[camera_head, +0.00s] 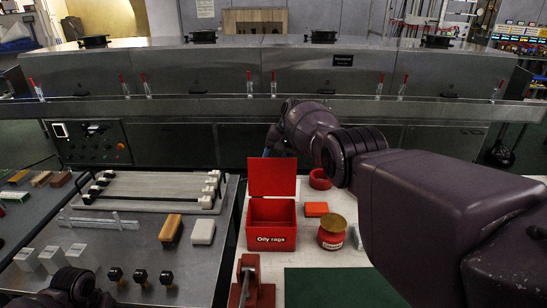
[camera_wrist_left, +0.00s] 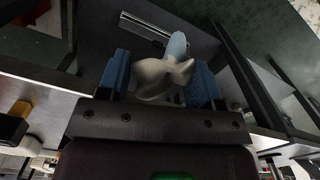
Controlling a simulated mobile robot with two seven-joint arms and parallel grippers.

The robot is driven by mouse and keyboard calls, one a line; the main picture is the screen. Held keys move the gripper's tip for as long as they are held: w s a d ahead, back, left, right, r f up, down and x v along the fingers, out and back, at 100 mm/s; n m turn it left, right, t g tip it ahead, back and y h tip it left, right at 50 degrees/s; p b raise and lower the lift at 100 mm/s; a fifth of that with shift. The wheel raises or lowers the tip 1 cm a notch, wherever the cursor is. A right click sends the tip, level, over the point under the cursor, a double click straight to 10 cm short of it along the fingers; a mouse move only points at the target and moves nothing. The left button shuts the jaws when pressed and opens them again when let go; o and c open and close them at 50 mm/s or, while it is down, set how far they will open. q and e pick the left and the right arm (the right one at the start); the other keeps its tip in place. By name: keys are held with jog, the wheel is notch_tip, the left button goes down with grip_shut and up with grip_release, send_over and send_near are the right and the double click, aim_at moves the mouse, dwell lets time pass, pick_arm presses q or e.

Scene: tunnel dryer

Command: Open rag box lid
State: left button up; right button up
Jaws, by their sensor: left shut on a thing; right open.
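The red rag box (camera_head: 271,238), marked "Oily rags", stands on the light table. Its red lid (camera_head: 273,175) is raised, standing upright at the back of the box, and the box's inside shows. My right arm reaches in from the right, and my right gripper (camera_head: 272,149) is behind the lid's upper edge, partly hidden by it; it is open. In the left wrist view my left gripper (camera_wrist_left: 160,72) is shut on a pale grey, rounded thing (camera_wrist_left: 156,82) with a light blue end, between its blue pads. Only a dark part of my left arm shows at the lower left of the head view.
Right of the box are an orange block (camera_head: 316,209), a red tin with a brass lid (camera_head: 331,233) and a red round dish (camera_head: 320,179). A red stand (camera_head: 250,284) is in front, beside a green mat (camera_head: 335,288). The steel dryer (camera_head: 290,70) closes off the back.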

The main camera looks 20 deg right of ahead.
pick_arm(q)
jog(key=shift+r, duration=0.1)
pick_arm(e)
jog(key=shift+r, duration=0.1)
pick_arm(q)
jog(key=r+p, duration=0.1)
jog(key=r, duration=0.1)
jog(key=r+p, duration=0.1)
jog(key=r, duration=0.1)
jog(key=r+p, duration=0.2)
jog(key=shift+w, duration=0.4)
pick_arm(e)
jog(key=v, duration=1.2)
jog(key=shift+a, duration=0.1)
